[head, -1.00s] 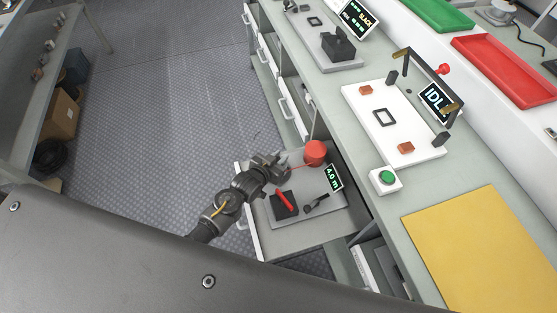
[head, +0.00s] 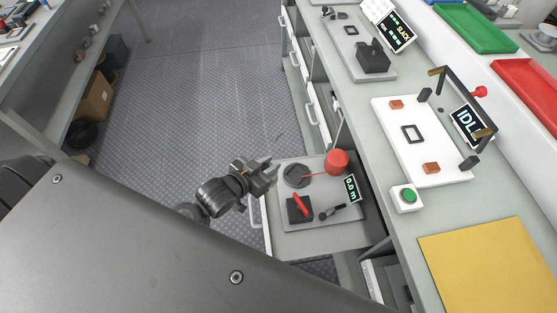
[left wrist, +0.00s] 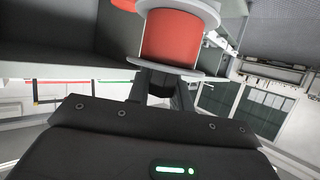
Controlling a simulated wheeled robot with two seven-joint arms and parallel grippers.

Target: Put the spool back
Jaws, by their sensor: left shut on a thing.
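My left gripper (head: 268,170) is over the open drawer's left part. In the left wrist view, a spool (left wrist: 170,38) with a red core and pale flanges sits right at the fingertips. The fingers (left wrist: 160,90) are shut on a dark part at its near flange. A small display (head: 351,188) there reads 0.0 m. My right gripper is not in view.
The drawer's plate also holds a black block with a red lever (head: 300,207) and a small dark tool (head: 332,213). The bench to the right carries a white test board (head: 405,160), a green button (head: 408,196) and a yellow mat (head: 485,260). Floor left of the drawer is clear.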

